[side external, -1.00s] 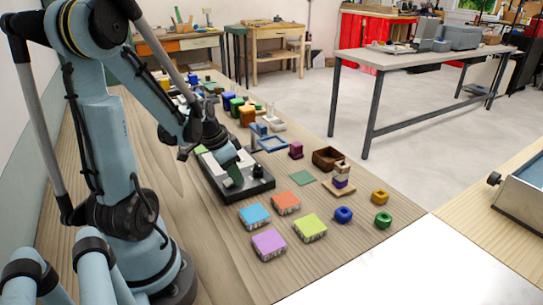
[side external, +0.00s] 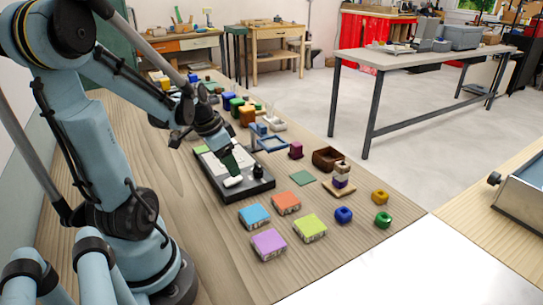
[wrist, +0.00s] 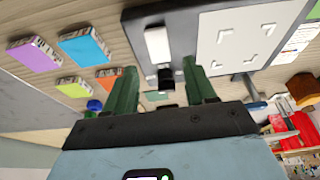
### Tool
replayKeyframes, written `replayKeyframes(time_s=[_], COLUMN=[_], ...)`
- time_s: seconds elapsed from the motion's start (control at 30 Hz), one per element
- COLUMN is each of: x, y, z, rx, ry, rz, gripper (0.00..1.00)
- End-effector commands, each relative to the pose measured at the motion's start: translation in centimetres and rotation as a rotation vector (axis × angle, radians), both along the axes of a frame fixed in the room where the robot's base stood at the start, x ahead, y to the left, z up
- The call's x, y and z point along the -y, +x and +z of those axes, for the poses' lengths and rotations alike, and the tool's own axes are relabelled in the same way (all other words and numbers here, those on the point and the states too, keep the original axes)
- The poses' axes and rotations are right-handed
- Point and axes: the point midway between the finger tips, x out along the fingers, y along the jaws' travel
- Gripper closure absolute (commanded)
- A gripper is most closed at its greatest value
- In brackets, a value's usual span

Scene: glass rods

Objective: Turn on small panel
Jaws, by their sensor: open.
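The small panel (side external: 256,187) is a dark slab on the wooden table, with a pale plate (wrist: 238,38) that carries corner marks. A white bar (side external: 233,181) lies on its near end, and a black knob (side external: 258,171) stands beside it. The wrist view also shows the white bar (wrist: 158,42) and the black knob (wrist: 166,78). My gripper (side external: 231,167) has green fingers and hangs over the panel near the white bar. In the wrist view my gripper (wrist: 161,84) is open, with the knob seen between its fingers. Contact with the panel cannot be told.
Blue (side external: 254,216), orange (side external: 286,203), purple (side external: 268,244) and lime (side external: 310,228) blocks lie in front of the panel. More blocks crowd the far end.

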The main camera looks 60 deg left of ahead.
Motion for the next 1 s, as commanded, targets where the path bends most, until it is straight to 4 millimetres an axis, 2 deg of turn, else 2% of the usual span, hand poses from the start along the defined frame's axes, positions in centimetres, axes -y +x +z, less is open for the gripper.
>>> replayKeyframes(time_s=[0.4, 0.6, 1.0], x=[0.0, 0.0, 0.0], y=[-1.8, -2.3, -2.6], z=[5.0, 6.8, 7.6], rx=[0.0, 0.0, 0.0], ry=[0.001, 0.001, 0.001], rz=[0.001, 0.001, 0.0], gripper=[0.45, 0.45, 0.45])
